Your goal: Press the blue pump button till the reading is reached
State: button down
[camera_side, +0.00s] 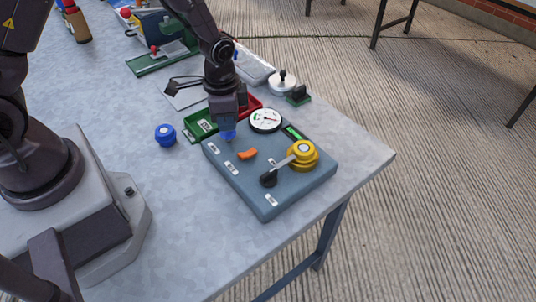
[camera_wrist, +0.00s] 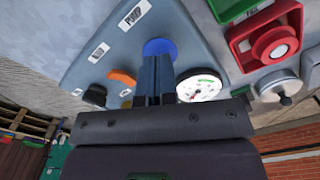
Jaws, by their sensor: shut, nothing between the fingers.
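The grey-blue control panel (camera_side: 237,183) lies on the table near its right end. Its blue pump button (camera_side: 228,135) is directly under my gripper (camera_side: 228,128). In the wrist view my shut, empty fingers (camera_wrist: 158,62) point down onto the blue button (camera_wrist: 160,46), beside a label reading PUMP (camera_wrist: 135,15). The tips overlap the button; I cannot tell whether it is pressed in. The round white gauge (camera_side: 266,120) has a green band and also shows in the wrist view (camera_wrist: 200,87); its needle is too small to read.
The panel also carries an orange switch (camera_side: 247,154), a green display strip (camera_side: 292,132) and a yellow valve (camera_side: 303,155) with a black-knobbed lever. A loose blue knob (camera_side: 165,134) and green tray (camera_side: 200,125) lie left, a red tray (camera_side: 251,103) behind. The table's front is clear.

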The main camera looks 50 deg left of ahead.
jog(key=shift+f, duration=1.15)
jog(key=shift+r, duration=3.3)
jog(key=shift+f, duration=1.55)
jog(key=shift+f, duration=0.25)
dwell(0.7)
